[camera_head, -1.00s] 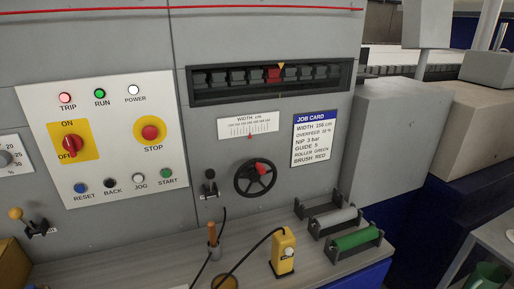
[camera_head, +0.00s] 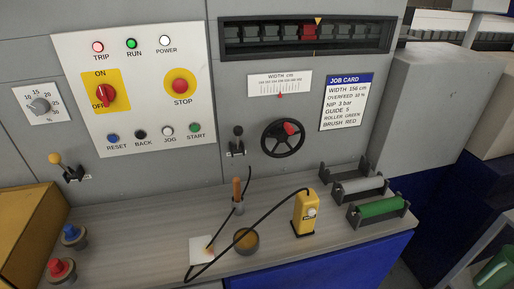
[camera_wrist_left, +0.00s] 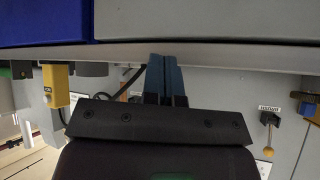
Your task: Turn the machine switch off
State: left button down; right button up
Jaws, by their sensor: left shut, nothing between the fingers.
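The machine switch (camera_head: 106,96) is a red rotary knob on a yellow plate marked ON at the top and OFF at the bottom. It sits at the left of the white control panel (camera_head: 143,135). The red knob stands roughly upright. The RUN lamp (camera_head: 131,43) glows green, the TRIP lamp (camera_head: 98,47) looks pinkish red and the POWER lamp (camera_head: 165,41) looks white. My left gripper (camera_wrist_left: 164,60) shows in the left wrist view, with its blue fingers together and empty, near the shelf edge. Neither gripper shows in the head view.
The red STOP button (camera_head: 180,86) is right of the switch. The shelf (camera_head: 150,220) below carries a yellow device (camera_head: 305,213) with a black cable, a round tin (camera_head: 246,241), red (camera_head: 61,269) and blue knobs, and rollers (camera_head: 380,207). A yellow box (camera_head: 30,235) stands at the left.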

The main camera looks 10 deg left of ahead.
aim_at(105, 93)
jog(key=u, duration=1.35)
